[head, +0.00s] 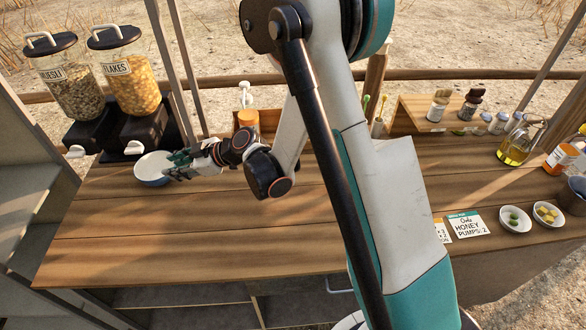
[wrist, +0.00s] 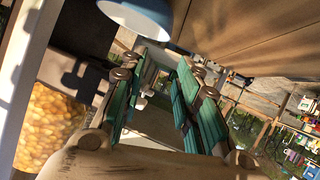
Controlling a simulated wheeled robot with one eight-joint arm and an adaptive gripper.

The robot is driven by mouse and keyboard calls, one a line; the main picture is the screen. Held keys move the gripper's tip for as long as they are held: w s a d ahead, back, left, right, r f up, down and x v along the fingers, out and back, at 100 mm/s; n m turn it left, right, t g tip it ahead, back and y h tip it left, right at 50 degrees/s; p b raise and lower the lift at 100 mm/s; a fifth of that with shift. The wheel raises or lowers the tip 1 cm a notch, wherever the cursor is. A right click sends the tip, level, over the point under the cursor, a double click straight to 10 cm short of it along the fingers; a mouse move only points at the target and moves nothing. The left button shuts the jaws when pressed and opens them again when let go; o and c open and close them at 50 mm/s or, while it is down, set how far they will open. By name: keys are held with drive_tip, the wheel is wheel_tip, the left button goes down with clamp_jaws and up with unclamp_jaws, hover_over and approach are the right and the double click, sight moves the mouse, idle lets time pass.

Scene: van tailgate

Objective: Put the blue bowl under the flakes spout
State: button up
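The blue bowl (head: 148,180), white inside, sits upright on the wooden counter, just in front and to the right of the flakes dispenser's white knob (head: 134,148). The flakes dispenser (head: 132,82) is a clear hopper of yellow flakes on a black base; the spout opening itself is hard to make out. My gripper (head: 178,164) is at the bowl's right edge. In the wrist view my gripper (wrist: 158,72) has its green fingers apart with nothing held between them, and the bowl (wrist: 140,14) shows at the top, beyond the fingertips. I cannot tell whether they touch.
The muesli dispenser (head: 75,88) stands left of the flakes one. An orange pump bottle (head: 247,117) stands behind my arm. An order card (head: 467,226) and two small bowls (head: 514,219) are at the right. The counter's front middle (head: 190,235) is clear.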

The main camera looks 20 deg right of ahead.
drive_tip(key=s+d+r+m+h, duration=0.5)
drive_tip(key=s+d+r+m, duration=0.2)
drive_tip(key=s+d+r, duration=0.5)
drive_tip(key=s+d+r+m+h, duration=0.1)
drive_tip(key=s+d+m+h, duration=0.1)
drive_tip(key=s+d, duration=0.4)
drive_tip(key=s+d+r+m+h, duration=0.2)
drive_tip(key=s+d+m, duration=0.3)
drive_tip(key=s, duration=0.5)
drive_tip(key=shift+s+d+h, duration=0.4)
drive_tip(key=shift+d+h, duration=0.2)
drive_tip(key=shift+h, duration=0.2)
